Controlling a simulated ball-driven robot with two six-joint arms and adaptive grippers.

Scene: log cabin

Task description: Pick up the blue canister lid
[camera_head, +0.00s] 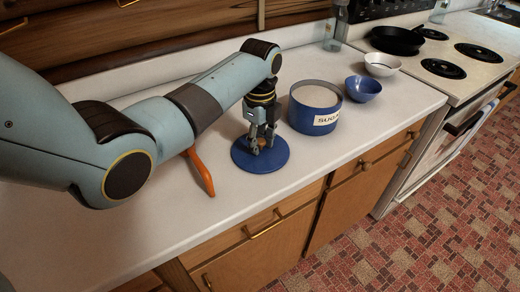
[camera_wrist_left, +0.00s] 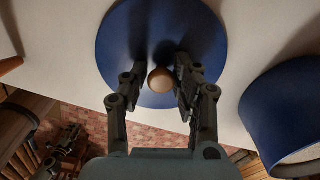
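The blue canister lid (camera_head: 275,163) is a round disc lying flat on the white counter. It fills the upper middle of the left wrist view (camera_wrist_left: 120,45), with a pale wooden knob (camera_wrist_left: 160,80) at its centre. My left gripper (camera_head: 261,146) points down over the lid. In the left wrist view its two fingers (camera_wrist_left: 161,76) stand on either side of the knob, with a small gap on the left; whether the right finger touches the knob I cannot tell. The blue canister (camera_head: 315,108), labelled for sugar, stands open just right of the lid.
An orange-handled object (camera_head: 201,172) lies left of the lid, partly behind my arm. A blue bowl (camera_head: 362,88) and a white bowl (camera_head: 382,64) stand beyond the canister. A stove (camera_head: 465,70) with a black pan (camera_head: 397,40) is at right. The counter's front edge is close to the lid.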

